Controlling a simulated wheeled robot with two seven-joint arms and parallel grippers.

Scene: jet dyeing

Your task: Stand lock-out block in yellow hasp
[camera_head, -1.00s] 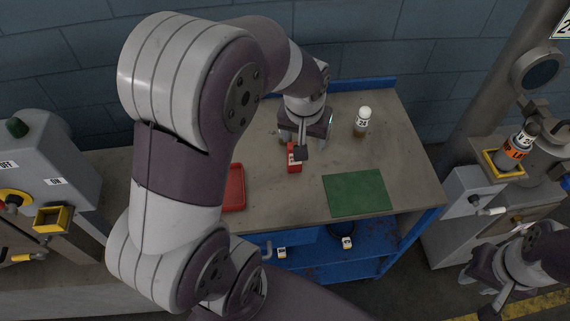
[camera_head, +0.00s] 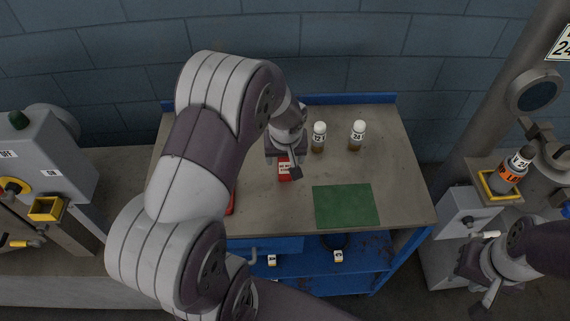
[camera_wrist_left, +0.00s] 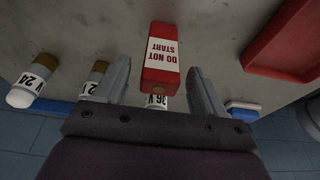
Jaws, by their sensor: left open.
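The lock-out block (camera_head: 284,171) is red with a white label and rests on the workbench under my left gripper (camera_head: 287,163). In the left wrist view the block (camera_wrist_left: 162,60), labelled "DO NOT START", lies between the two fingers of my left gripper (camera_wrist_left: 160,85). The fingers are open, with a gap on each side of the block. A yellow square holder, which looks like the hasp (camera_head: 46,208), is on the grey control box at the left. My right gripper (camera_head: 478,281) is at the lower right, away from the bench; its jaws are unclear.
A red tray (camera_wrist_left: 285,40) lies beside the block. A green mat (camera_head: 345,205) lies to its right.

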